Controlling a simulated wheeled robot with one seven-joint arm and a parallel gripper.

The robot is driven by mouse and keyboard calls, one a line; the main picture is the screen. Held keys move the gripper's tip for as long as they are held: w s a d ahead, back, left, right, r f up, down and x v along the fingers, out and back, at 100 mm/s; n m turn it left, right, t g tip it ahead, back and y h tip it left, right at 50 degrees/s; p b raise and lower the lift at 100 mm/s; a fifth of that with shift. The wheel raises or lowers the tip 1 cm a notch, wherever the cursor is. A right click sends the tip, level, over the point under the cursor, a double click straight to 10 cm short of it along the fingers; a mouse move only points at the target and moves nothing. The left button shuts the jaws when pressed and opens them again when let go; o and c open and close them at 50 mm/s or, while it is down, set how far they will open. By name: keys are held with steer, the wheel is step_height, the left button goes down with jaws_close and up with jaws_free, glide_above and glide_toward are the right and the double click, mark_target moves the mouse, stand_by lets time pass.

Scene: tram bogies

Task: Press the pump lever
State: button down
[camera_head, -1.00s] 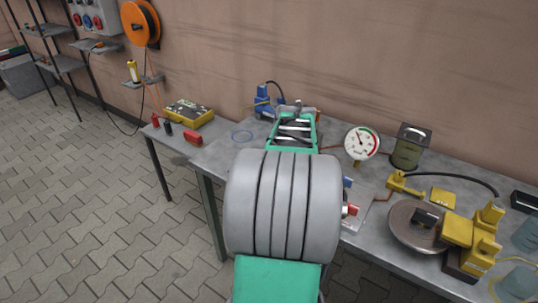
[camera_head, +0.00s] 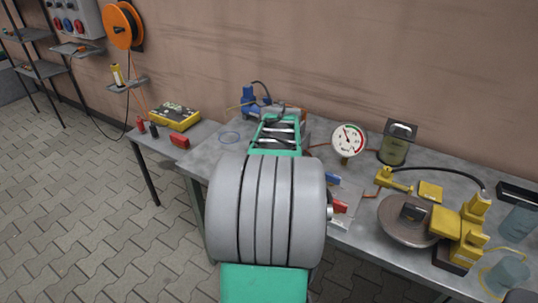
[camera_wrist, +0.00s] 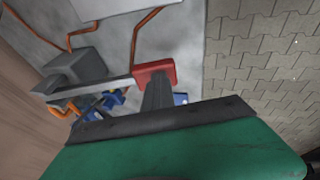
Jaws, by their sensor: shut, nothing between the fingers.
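In the wrist view, a lever runs as a grey bar from a grey block (camera_wrist: 78,70) to a red grip (camera_wrist: 154,72). I take it to be the pump lever. My gripper (camera_wrist: 157,94) is shut and empty, its dark fingers pointing at the red grip and overlapping its near edge. I cannot tell whether they touch. In the head view my grey and green arm reaches over the workbench (camera_head: 215,155) and hides the fingers and most of this area.
A red handle (camera_head: 340,207) and a blue handle (camera_head: 333,178) show just right of my arm. A pressure gauge (camera_head: 349,140) and a lantern-like canister (camera_head: 397,143) stand behind. Yellow equipment (camera_head: 460,235) is at the right. A side table holds a yellow case (camera_head: 174,116).

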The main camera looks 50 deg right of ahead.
steer(key=v, duration=1.3)
steer(key=shift+w, duration=0.4)
steer(key=shift+a, duration=0.2)
